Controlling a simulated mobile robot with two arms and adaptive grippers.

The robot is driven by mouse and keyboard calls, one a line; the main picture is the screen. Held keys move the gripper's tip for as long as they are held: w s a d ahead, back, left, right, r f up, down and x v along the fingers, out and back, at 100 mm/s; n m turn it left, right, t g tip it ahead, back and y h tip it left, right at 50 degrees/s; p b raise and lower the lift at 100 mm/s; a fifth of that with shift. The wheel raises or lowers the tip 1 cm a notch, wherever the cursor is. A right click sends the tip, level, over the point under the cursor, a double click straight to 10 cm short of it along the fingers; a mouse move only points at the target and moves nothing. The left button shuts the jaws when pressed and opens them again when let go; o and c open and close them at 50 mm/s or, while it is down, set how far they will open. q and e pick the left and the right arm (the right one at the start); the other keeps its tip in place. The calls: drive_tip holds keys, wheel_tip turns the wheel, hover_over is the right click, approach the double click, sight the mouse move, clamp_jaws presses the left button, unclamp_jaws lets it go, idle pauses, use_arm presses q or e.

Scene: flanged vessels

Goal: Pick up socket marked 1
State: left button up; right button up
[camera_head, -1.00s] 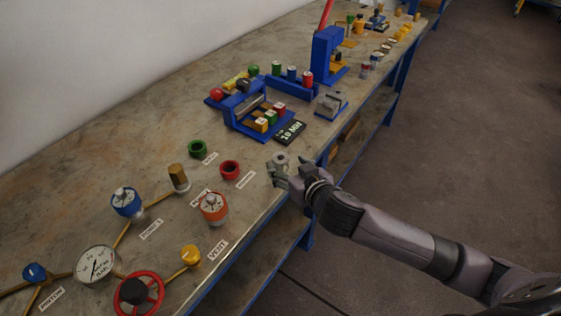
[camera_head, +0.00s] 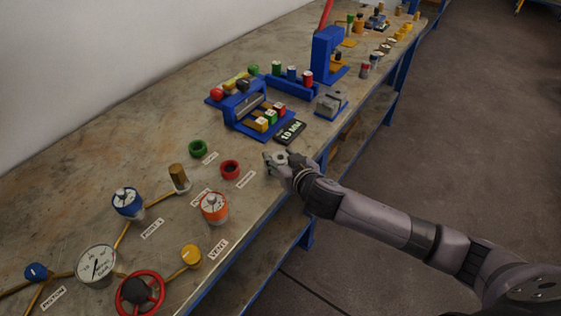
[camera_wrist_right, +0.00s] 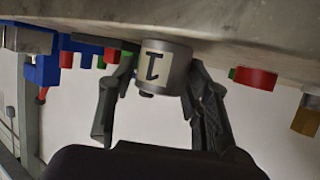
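The socket marked 1 (camera_wrist_right: 163,68) is a grey cylinder with a black 1 on its side, standing on the bench top near its front edge. It also shows in the head view (camera_head: 280,158), partly hidden by my right gripper (camera_head: 280,162). In the wrist view, where the bench appears at the top, the fingers of the right gripper (camera_wrist_right: 160,82) are spread with the socket between them. The fingertips are very close to its sides; firm contact does not show. My left gripper is not in view.
A red ring (camera_head: 230,169) and a green ring (camera_head: 198,148) lie left of the gripper. An orange-topped vessel (camera_head: 214,208) is at the front left. The bench's front edge runs close by.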

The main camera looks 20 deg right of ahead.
drive_tip(key=c, duration=0.9)
clamp_jaws()
drive_tip(key=shift+r, duration=0.15)
